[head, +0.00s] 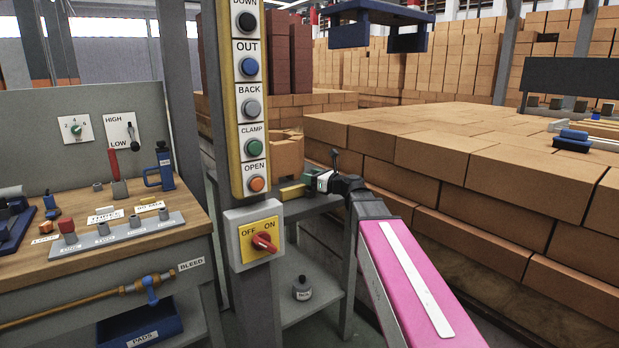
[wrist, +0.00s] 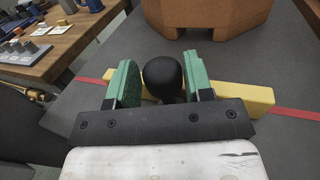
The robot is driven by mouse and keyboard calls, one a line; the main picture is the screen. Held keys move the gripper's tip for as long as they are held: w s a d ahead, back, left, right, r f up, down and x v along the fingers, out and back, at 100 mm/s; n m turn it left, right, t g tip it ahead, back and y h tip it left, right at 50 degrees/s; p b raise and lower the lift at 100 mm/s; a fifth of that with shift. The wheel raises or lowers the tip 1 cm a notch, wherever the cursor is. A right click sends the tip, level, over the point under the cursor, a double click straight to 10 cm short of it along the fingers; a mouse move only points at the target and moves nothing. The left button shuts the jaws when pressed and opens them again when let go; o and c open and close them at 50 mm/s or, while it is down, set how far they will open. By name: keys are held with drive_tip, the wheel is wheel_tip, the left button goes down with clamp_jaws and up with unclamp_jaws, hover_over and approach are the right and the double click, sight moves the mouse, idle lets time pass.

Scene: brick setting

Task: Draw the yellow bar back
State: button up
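The yellow bar (wrist: 240,98) lies across a grey surface in the wrist view, and a round black knob (wrist: 162,76) stands over it. The pads hide the middle of the bar. In the head view, the yellow bar's end (head: 291,192) shows at the grey stand, just left of my gripper (head: 322,181). The knob cannot be made out clearly there.
A red line (wrist: 292,113) runs across the grey surface. A brown brick-like block (wrist: 205,18) stands just beyond the bar. A button post (head: 249,100) rises left of my arm, with a red-handled switch (head: 264,243). Stacked bricks (head: 450,170) fill the right side.

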drive_tip(key=v, duration=1)
drive_tip(key=shift+s+d, duration=0.25)
drive_tip(key=shift+d, duration=0.05)
drive_tip(key=s+f+n+g+h, duration=0.35)
drive_tip(key=f+n, duration=0.35)
drive_tip(key=f, duration=0.4)
drive_tip(key=s+f+n+g+h, duration=0.35)
drive_tip(key=f+n, duration=0.25)
drive_tip(key=f, duration=0.5)
drive_tip(key=s+d+f+n+g+h, duration=0.4)
drive_tip(key=s+d+f+n+h, duration=0.3)
drive_tip(key=s+f+n, duration=0.4)
drive_tip(key=shift+d+f+n, duration=0.7)
drive_tip(key=shift+f+n, duration=0.1)
drive_tip(key=shift+f, duration=0.7)
